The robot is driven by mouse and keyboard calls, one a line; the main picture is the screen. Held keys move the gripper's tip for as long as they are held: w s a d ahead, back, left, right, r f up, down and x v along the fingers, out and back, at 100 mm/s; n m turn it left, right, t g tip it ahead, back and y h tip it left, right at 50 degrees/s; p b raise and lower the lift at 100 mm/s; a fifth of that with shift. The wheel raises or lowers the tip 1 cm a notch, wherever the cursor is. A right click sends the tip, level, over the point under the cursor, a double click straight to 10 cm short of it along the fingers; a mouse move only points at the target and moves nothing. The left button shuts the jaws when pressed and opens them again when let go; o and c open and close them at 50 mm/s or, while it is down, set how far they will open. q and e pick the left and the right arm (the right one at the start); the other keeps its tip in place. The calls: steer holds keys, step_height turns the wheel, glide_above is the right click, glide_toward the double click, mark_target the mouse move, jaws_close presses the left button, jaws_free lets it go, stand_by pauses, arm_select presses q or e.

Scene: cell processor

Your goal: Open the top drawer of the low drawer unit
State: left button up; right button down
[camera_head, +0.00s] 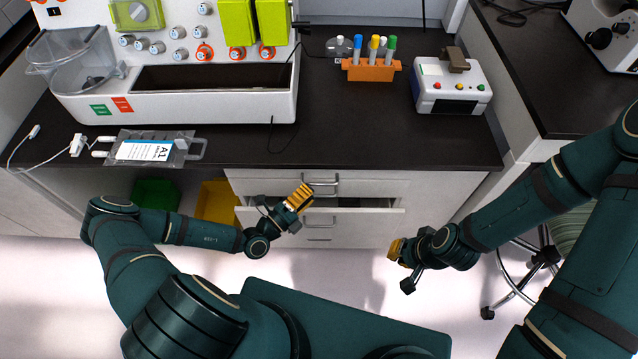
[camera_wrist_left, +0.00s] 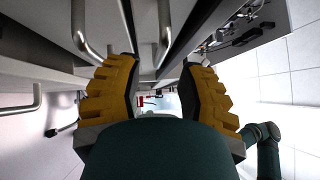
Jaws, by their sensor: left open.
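The low drawer unit (camera_head: 430,186) is under the black counter, with light fronts and metal bar handles. Its top front has a handle (camera_head: 330,188) just below the counter edge and looks flush. A drawer below it (camera_head: 375,222) stands partly out, with a dark gap above its front. My left gripper (camera_head: 299,197) is open in front of the unit, beside the top handle. In the left wrist view, my yellow fingers (camera_wrist_left: 158,90) are apart, with a bar handle (camera_wrist_left: 164,30) beyond them; contact is unclear.
The counter holds a white processor (camera_head: 200,107), an orange tube rack (camera_head: 371,71), a small white device (camera_head: 450,84) and a labelled bag (camera_head: 150,149). Green (camera_head: 155,194) and yellow (camera_head: 216,202) bins stand left of the unit. A wheeled stool (camera_head: 540,258) stands right.

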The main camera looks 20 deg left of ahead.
mark_target(319, 184)
arm_select(q)
steer(key=shift+x, duration=2.35)
jaws_close()
